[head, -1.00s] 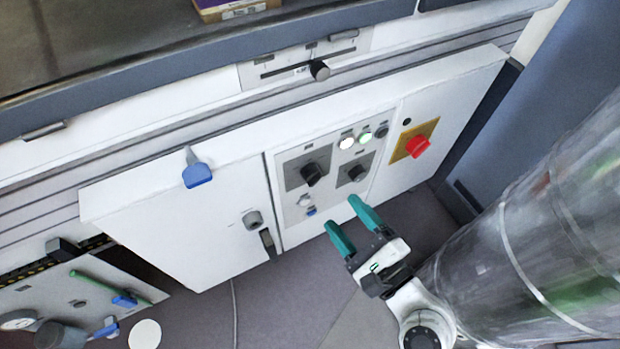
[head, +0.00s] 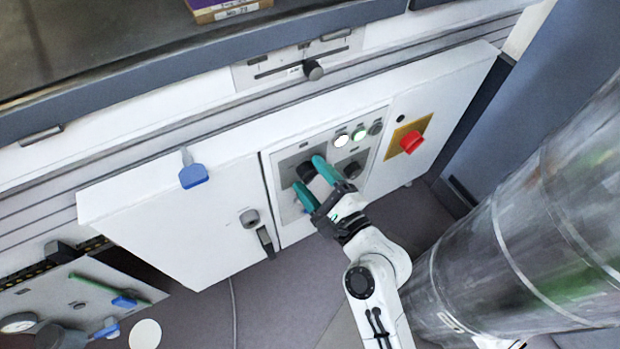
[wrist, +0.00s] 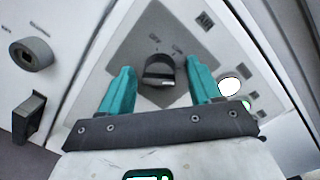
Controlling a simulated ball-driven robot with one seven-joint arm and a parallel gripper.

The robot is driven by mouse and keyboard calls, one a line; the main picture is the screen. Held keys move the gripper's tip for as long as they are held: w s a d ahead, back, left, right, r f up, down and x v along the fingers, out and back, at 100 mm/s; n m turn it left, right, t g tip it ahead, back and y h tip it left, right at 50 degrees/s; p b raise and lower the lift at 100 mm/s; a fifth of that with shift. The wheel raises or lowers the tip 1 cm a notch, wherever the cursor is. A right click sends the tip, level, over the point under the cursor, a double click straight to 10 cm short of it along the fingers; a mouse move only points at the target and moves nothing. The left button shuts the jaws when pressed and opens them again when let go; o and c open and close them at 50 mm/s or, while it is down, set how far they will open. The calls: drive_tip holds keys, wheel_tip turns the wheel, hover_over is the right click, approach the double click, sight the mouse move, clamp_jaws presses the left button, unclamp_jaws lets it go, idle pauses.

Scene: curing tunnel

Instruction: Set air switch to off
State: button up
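In the wrist view this knob (wrist: 158,72) shows beyond and between my fingertips. In the head view the knob (head: 306,171) is partly hidden by my fingers. My gripper (head: 309,174) has two teal fingers, spread open at the panel. In the wrist view the open gripper (wrist: 160,80) holds nothing. A second black knob (head: 352,169) sits to the right, partly covered by my gripper.
Lit white and green lamps (head: 351,137) sit above the second knob. A red knob on a yellow plate (head: 411,141) is further right. A door handle (head: 266,240) and round lock (head: 249,218) are left of the panel.

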drive_tip(key=c, duration=1)
drive_tip(key=shift+o, duration=0.2)
